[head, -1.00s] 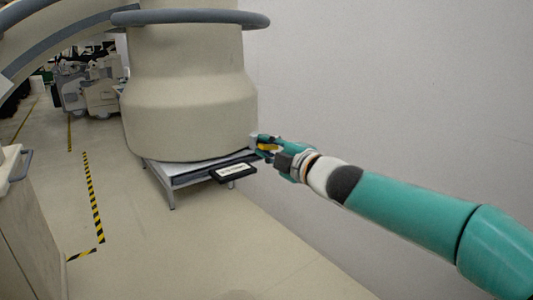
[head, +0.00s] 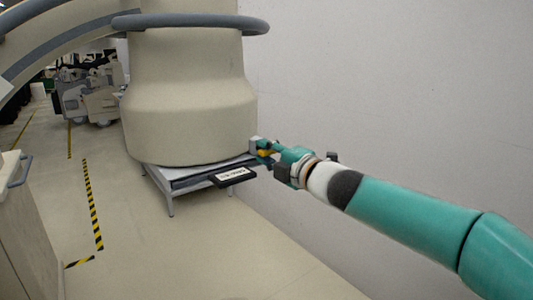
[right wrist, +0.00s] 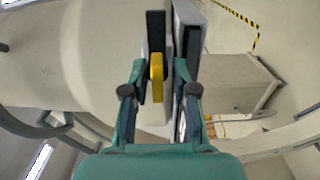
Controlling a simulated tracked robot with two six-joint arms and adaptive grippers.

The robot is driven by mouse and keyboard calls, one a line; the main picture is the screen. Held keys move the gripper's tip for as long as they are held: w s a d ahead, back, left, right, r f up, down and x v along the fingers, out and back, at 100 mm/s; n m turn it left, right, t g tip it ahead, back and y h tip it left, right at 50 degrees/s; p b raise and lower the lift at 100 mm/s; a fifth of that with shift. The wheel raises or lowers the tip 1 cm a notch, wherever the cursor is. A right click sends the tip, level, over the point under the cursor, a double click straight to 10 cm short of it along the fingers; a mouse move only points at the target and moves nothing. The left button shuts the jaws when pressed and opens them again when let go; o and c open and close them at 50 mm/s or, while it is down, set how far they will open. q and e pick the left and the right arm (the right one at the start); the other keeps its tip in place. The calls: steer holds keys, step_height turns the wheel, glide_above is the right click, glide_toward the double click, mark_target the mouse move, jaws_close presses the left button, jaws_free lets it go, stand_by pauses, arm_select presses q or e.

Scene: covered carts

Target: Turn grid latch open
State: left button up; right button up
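The latch's yellow handle (right wrist: 157,78) stands between the fingers of my right gripper (right wrist: 161,76) in the right wrist view. The left finger is very close to it; contact is unclear. A pale gap shows on its other side, so the gripper looks open around the handle. In the head view, my right gripper (head: 264,150) is at the right end of the frame under the large beige machine. Only a bit of the yellow handle (head: 265,153) shows there, partly hidden by the fingers. My left gripper is not in view.
The beige machine (head: 190,95) rises above a low metal frame (head: 160,183). A black box with a white label (head: 232,177) juts from the frame's front edge. A bare white wall (head: 400,90) stands close on the right. The floor in front is clear.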

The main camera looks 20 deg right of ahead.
steer(key=shift+o, duration=0.4)
steer(key=shift+a+f, duration=0.15)
steer(key=shift+s+d, duration=0.2)
steer(key=shift+s, duration=0.05)
steer(key=v, duration=1.1)
steer(key=shift+s, duration=0.25)
